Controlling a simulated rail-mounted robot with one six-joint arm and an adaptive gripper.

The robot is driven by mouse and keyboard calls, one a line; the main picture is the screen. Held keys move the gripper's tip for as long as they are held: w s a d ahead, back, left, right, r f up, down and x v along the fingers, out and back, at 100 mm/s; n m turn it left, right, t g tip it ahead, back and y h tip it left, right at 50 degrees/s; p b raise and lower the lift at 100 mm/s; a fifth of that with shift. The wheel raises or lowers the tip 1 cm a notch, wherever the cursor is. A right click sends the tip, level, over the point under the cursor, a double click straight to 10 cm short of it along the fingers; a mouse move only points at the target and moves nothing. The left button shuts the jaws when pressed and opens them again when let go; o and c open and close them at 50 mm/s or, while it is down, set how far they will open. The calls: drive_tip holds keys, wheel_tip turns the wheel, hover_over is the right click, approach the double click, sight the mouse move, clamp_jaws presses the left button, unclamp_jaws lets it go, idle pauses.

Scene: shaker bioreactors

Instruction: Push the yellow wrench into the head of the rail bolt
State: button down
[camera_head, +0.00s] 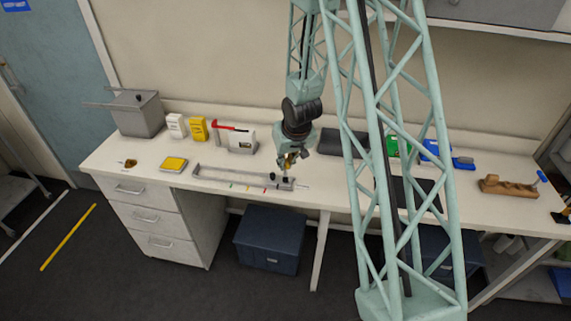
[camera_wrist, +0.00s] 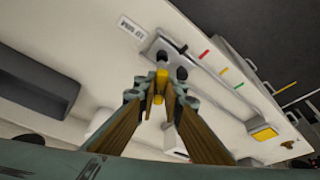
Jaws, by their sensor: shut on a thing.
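The yellow wrench (camera_wrist: 161,78) is held upright between the fingertips of my gripper (camera_wrist: 158,95); in the head view my gripper (camera_head: 290,162) is above the right end of the rail. The grey rail (camera_head: 222,179) lies along the bench front and also shows in the wrist view (camera_wrist: 228,88). Two round black bolt heads show at that end: one (camera_wrist: 162,56) appears just beyond the wrench's tip, the other (camera_wrist: 182,73) beside it. I cannot tell whether the wrench touches a head or is in its socket.
A yellow-topped block (camera_head: 173,164) lies left of the rail. White and yellow boxes (camera_head: 198,129) and a red-topped device (camera_head: 242,140) stand behind it. A dark case (camera_head: 343,143) sits right of my gripper. The bench front edge is close to the rail.

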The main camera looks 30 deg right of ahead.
drive_tip(key=shift+f+b, duration=0.95)
drive_tip(key=shift+f, duration=0.15)
idle(2.2)
drive_tip(key=c, duration=2.7)
unclamp_jaws()
drive_tip(key=shift+r, duration=0.2)
drive_tip(key=shift+v, duration=4.9)
drive_tip(key=shift+v, duration=0.95)
